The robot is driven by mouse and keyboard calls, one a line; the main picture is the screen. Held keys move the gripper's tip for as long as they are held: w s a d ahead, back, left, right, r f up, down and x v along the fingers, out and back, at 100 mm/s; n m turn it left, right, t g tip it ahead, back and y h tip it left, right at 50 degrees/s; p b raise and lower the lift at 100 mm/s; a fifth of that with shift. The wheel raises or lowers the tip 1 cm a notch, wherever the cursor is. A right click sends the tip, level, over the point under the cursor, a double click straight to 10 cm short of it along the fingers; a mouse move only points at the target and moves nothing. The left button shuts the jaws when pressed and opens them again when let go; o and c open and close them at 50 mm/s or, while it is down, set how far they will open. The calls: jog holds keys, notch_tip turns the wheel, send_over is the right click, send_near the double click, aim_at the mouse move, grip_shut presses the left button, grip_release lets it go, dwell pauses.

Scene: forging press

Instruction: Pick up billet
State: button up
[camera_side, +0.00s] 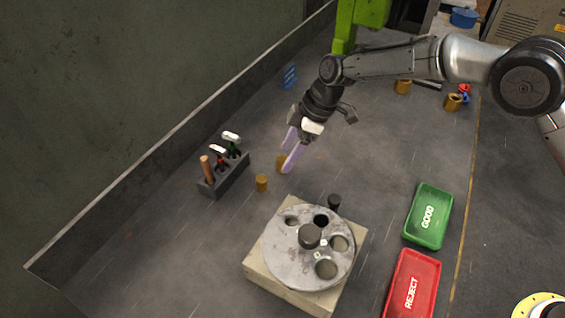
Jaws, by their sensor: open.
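Several short brass-coloured cylinders that look like billets are in view. One billet (281,161) stands on the floor right at my gripper's fingertips, partly hidden by a finger. Another billet (261,183) stands upright a little nearer the camera, to the left and apart from the fingers. My gripper (287,158) is open, with two pale purple fingers pointing down and left. The fingers appear to be on either side of the first billet; I cannot tell whether they touch it.
A grey round die plate (285,244) with holes sits on a pale block below. A tool rack (229,179) stands at left. Green GOOD (426,231) and red REJECT (401,302) trays lie at right. More brass cylinders (403,87) stand behind. A wall edge runs along the left.

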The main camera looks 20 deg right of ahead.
jog(key=shift+x, duration=0.95)
grip_shut()
jog(key=shift+r, duration=0.1)
